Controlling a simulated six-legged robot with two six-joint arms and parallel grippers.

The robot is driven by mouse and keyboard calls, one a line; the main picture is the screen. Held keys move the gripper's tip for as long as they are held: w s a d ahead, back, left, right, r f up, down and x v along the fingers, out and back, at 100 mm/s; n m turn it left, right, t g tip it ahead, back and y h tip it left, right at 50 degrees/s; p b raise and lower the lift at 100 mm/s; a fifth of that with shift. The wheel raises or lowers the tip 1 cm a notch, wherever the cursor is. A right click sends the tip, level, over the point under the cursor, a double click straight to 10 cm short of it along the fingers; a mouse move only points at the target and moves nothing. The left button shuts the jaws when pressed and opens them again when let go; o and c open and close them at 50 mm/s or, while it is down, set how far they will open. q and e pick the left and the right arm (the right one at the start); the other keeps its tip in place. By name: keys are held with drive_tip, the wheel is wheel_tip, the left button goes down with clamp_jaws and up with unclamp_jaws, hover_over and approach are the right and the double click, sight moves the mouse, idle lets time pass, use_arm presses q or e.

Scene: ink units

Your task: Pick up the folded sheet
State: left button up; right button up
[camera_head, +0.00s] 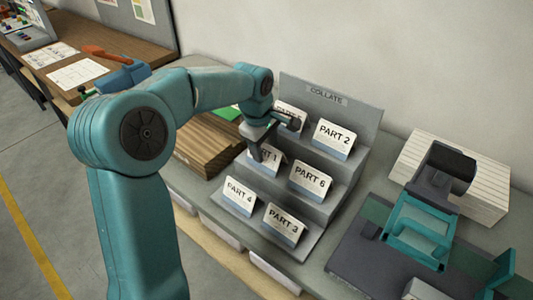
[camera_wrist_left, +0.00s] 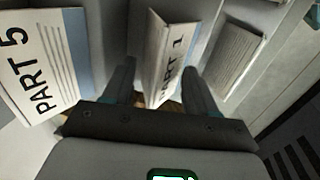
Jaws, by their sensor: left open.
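Several white folded sheets with blue lower bands stand on a grey stepped rack (camera_head: 372,125) headed COLLATE. The folded sheet PART 1 (camera_head: 271,163) is on the middle step, partly hidden by my left gripper (camera_head: 266,140). In the left wrist view, PART 1 (camera_wrist_left: 172,45) stands between the open fingers of my left gripper (camera_wrist_left: 160,88), which show on either side of it. I cannot tell whether they touch it. PART 5 (camera_wrist_left: 40,62) is left of the fingers there. My right gripper is not in view.
Close by stand PART 2 (camera_head: 333,136), PART 6 (camera_head: 310,181), PART 4 (camera_head: 239,196) and PART 3 (camera_head: 283,225). A brown wooden stack (camera_head: 205,150) is left of the rack. A teal and dark machine (camera_head: 420,225) is at the right.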

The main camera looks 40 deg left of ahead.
use_arm(q)
drive_tip(key=shift+w, duration=0.1)
drive_tip(key=c, duration=1)
drive_tip(key=shift+r, duration=0.1)
